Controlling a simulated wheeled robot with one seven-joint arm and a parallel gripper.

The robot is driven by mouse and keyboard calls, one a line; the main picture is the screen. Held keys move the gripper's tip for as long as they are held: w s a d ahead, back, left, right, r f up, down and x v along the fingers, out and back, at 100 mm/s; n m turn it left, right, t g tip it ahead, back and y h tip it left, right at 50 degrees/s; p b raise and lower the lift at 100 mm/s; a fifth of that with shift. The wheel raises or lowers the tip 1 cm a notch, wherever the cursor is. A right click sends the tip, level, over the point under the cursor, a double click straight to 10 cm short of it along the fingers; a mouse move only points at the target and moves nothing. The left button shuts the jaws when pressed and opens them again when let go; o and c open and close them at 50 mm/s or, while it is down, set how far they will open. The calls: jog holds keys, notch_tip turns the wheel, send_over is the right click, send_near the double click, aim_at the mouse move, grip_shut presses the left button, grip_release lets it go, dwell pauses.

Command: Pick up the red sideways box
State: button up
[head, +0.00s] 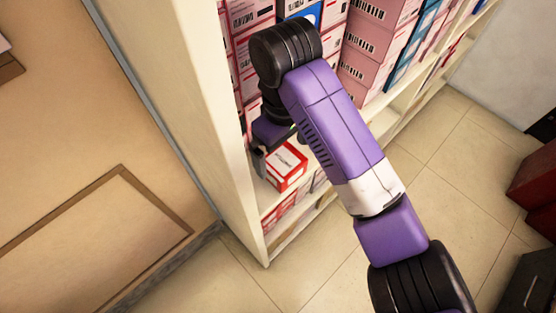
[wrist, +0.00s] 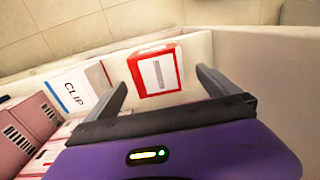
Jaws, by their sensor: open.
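The red and white box (head: 286,165) sits on a shelf of the cream shelving unit in the head view, near its left end. In the wrist view the same red-edged box (wrist: 156,71) shows ahead of my gripper, between the lines of its two fingers. My gripper (head: 260,150) is partly hidden by my arm in the head view. In the wrist view my gripper (wrist: 160,82) is open and empty, its fingers apart. The box looks clear of both fingers; the exact gap to it is hard to tell.
The shelf's side panel (head: 200,120) stands close on the left. A white box marked CLIP (wrist: 78,88) lies left of the red box in the wrist view, with pink boxes (wrist: 32,120) beyond.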

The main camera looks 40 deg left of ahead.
aim_at(284, 160)
jog(key=f, duration=0.3)
jog(key=f+b, duration=0.1)
jog(key=f, duration=0.3)
jog(key=shift+w+d, duration=0.1)
jog(key=shift+w, duration=0.1)
jog(key=c, duration=1.5)
jog(key=shift+r, duration=0.1)
